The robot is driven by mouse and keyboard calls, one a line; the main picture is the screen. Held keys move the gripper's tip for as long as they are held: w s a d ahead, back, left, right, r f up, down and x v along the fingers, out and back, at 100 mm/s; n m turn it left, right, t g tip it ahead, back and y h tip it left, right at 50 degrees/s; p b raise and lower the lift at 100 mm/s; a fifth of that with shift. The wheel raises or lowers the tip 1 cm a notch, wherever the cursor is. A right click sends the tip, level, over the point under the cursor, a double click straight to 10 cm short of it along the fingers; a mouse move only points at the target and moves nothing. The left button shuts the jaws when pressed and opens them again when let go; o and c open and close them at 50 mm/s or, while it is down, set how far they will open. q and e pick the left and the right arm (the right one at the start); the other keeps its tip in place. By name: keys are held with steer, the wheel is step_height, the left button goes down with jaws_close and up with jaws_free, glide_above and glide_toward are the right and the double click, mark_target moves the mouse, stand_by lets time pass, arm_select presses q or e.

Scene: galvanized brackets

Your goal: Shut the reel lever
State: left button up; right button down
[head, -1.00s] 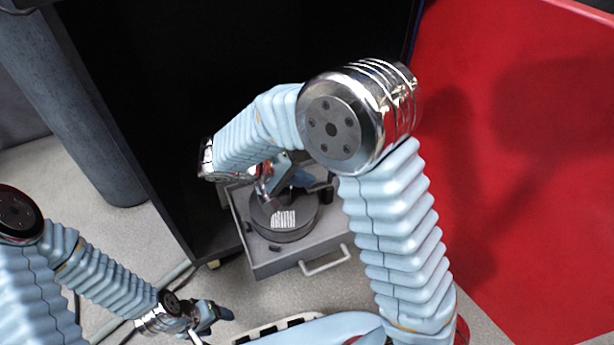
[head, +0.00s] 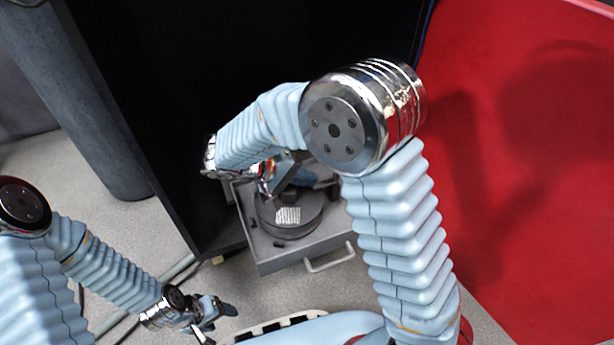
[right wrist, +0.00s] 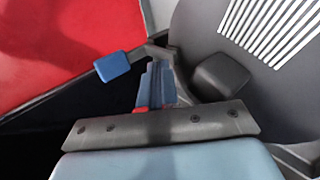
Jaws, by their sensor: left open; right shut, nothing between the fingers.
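The reel (head: 290,228) is a dark round disc with a striped white label, lying in a grey open drawer (head: 285,262). In the right wrist view its face (right wrist: 275,75) fills the upper right. A grey arm with a blue tip (right wrist: 120,67), seemingly the reel lever, shows beside a dark block (right wrist: 220,75); the blue also shows in the head view (head: 305,178). My right gripper (right wrist: 155,68) is shut and empty, its fingers close to that arm; contact cannot be told. In the head view my right arm partly hides it. My left gripper (head: 218,310) is open and empty, low on the left.
The drawer has a pale handle (head: 330,258) on its front and sits in a black cabinet (head: 150,110). A large red surface (head: 530,200) lies on the right. A blue-grey pillar (head: 90,110) stands on the left. Cables run across the floor.

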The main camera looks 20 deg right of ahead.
steer(key=p+v, duration=0.2)
steer(key=v, duration=1.1)
steer(key=shift+a, duration=0.15)
steer(key=shift+r, duration=0.15)
